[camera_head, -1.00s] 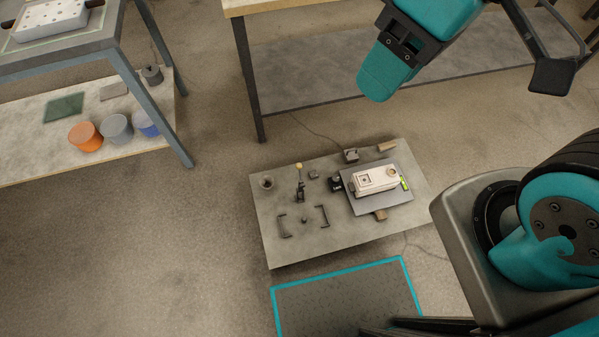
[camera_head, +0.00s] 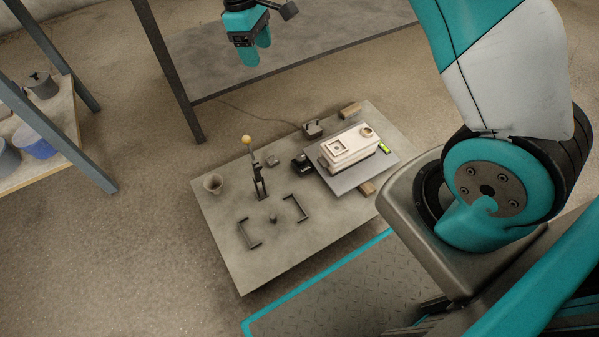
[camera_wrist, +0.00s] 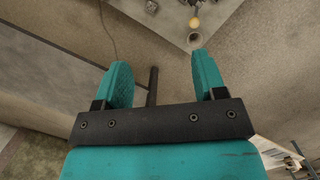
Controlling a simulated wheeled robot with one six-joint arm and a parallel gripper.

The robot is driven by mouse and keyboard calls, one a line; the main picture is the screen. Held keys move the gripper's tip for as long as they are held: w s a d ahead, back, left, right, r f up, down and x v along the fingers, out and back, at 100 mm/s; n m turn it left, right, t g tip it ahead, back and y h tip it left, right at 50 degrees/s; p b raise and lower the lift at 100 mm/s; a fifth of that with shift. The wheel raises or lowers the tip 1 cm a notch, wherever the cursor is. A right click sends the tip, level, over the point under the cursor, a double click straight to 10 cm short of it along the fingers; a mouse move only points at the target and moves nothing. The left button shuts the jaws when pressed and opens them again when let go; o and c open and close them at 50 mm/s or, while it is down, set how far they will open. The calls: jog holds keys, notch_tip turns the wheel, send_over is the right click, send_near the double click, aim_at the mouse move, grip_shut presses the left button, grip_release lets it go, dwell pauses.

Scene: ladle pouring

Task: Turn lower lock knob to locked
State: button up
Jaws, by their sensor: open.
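A low grey metal table (camera_head: 225,245) stands on the floor and carries several small fixtures. A small dark knob (camera_head: 273,218) sits between two dark brackets. A black knob-like part (camera_head: 301,164) stands at the left edge of the plate under a white box. I cannot tell which one is the lower lock knob, or its turned position. My gripper (camera_head: 256,50) is open and empty, high in the picture beyond the table's far edge. In the wrist view its two teal fingers (camera_wrist: 160,68) are apart with only floor and a dark post behind them.
The white box (camera_head: 352,146) sits on a grey plate. An upright lever with a pale ball (camera_head: 247,139) and a cup (camera_head: 213,184) stand at the table's left. A workbench leg (camera_head: 168,70) stands behind the table. A teal-edged platform (camera_head: 330,290) lies in front.

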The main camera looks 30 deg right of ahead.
jog(key=g+h+b, duration=0.2)
jog(key=b, duration=1.1)
send_near(300, 157)
jog(key=b+x, duration=0.9)
jog(key=shift+d, duration=0.1)
jog(key=c, duration=0.9)
